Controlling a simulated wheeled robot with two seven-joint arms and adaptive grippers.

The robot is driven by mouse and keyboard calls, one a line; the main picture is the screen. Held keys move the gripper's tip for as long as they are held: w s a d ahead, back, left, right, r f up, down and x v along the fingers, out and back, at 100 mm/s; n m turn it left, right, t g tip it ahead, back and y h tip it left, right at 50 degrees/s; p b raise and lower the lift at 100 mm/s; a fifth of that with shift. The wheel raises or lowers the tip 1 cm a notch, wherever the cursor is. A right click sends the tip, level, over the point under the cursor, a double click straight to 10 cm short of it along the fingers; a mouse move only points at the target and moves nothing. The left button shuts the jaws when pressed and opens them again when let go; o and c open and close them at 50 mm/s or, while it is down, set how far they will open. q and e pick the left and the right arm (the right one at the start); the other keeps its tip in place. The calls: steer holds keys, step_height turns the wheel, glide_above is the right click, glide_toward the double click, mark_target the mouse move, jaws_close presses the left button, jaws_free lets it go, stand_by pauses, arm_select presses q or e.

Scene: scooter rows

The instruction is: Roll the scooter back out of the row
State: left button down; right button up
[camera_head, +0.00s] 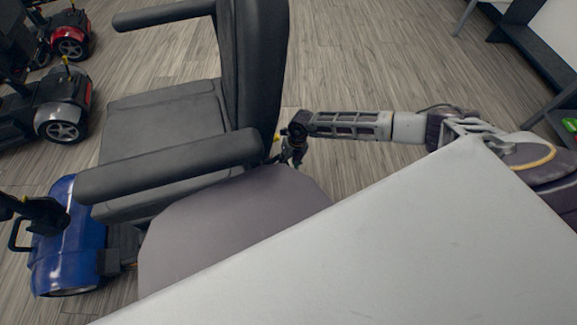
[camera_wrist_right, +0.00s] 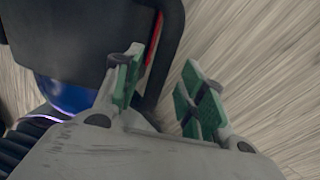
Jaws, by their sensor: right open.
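The scooter has a dark grey seat (camera_head: 165,112) with two armrests, a tall black backrest (camera_head: 255,60) and a blue front body (camera_head: 65,240). My right gripper (camera_head: 291,150) is just right of the backrest's lower part, its arm reaching in from the right. In the right wrist view my right gripper (camera_wrist_right: 163,92) is open, with green pads on its fingers. A black bar (camera_wrist_right: 172,35) with a red strip runs down behind the gap between the fingers. I cannot tell whether it touches them. Blue bodywork (camera_wrist_right: 66,94) shows left of the fingers. My left gripper is out of view.
The wood-look floor (camera_head: 365,60) behind the seat is clear. Dark furniture (camera_head: 535,50) stands at the far right, with a green item (camera_head: 570,125) near it.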

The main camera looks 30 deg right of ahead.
steer(key=shift+a+f, duration=0.1)
steer(key=shift+f, duration=0.45)
steer(key=shift+c, duration=0.3)
jaws_close()
